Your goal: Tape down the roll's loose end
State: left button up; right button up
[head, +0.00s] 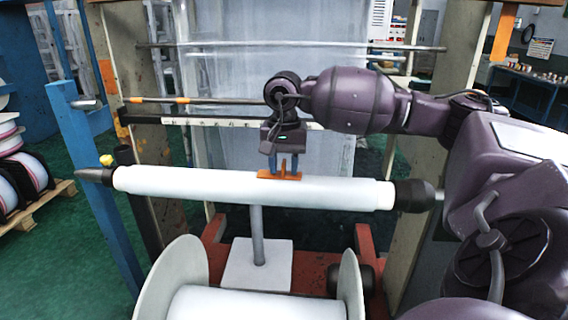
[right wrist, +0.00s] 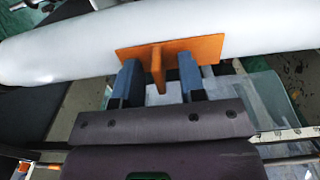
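A white film roll (head: 345,193) lies level on a bar with black ends, and fills the top of the right wrist view (right wrist: 60,50). An orange tape piece with a raised middle tab (head: 267,175) sits against the roll's surface near its middle; it also shows in the right wrist view (right wrist: 205,48). My right gripper (head: 285,172) is at the tape piece. Its two blue-grey fingers stand apart on either side of the tab, with a gap on both sides in the right wrist view (right wrist: 159,66). I cannot make out the film's loose end. My left gripper is out of view.
Translucent film (head: 235,85) hangs behind the roll between wooden posts, crossed by metal rods. A blue post (head: 95,170) stands at the left. A large white spool (head: 255,302) is in front, below the roll. Reels on a pallet (head: 38,208) stand far left.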

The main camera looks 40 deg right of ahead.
jog(key=shift+r, duration=0.1)
notch_tip(320, 180, up, 9)
jog(key=shift+r, duration=0.85)
